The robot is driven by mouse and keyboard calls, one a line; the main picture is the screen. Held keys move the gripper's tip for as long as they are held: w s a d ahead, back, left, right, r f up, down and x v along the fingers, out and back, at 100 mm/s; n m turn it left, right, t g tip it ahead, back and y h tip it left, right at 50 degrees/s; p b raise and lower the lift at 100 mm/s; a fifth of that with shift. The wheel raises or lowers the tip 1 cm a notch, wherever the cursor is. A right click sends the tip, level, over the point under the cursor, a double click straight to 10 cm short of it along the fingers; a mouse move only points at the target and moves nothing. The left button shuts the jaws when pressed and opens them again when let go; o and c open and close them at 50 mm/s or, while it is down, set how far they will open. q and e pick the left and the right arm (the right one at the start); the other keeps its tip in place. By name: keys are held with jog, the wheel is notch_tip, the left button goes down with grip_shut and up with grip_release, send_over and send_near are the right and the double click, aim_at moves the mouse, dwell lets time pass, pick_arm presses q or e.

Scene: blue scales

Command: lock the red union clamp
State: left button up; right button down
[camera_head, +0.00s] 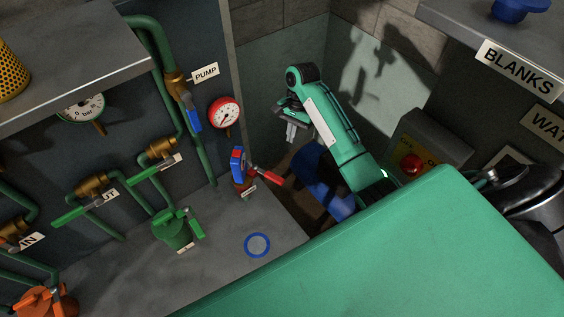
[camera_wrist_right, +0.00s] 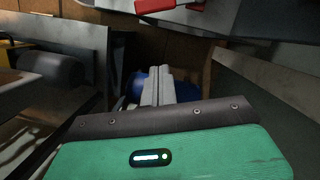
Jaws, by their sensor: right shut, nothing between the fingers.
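In the right wrist view a red piece (camera_wrist_right: 155,5), likely this lever, shows at the top edge. My right gripper (camera_head: 291,133) is shut and empty, above and to the right of the clamp and apart from it. Its fingers also show together in the right wrist view (camera_wrist_right: 157,84). My left gripper is not in view.
A green clamp (camera_head: 177,232) and a blue ring (camera_head: 257,245) are on the bench (camera_head: 222,268). Pipes with valves and a red gauge (camera_head: 224,113) line the panel at left. A blue object (camera_head: 318,178) lies below my right arm. A red button box (camera_head: 412,163) stands at right.

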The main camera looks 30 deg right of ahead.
aim_at(266, 177)
jog(key=s+a+f, duration=0.3)
jog(key=a+f, duration=0.2)
jog(key=f, duration=0.4)
jog(key=shift+a+f, duration=0.3)
jog(key=shift+a, duration=0.05)
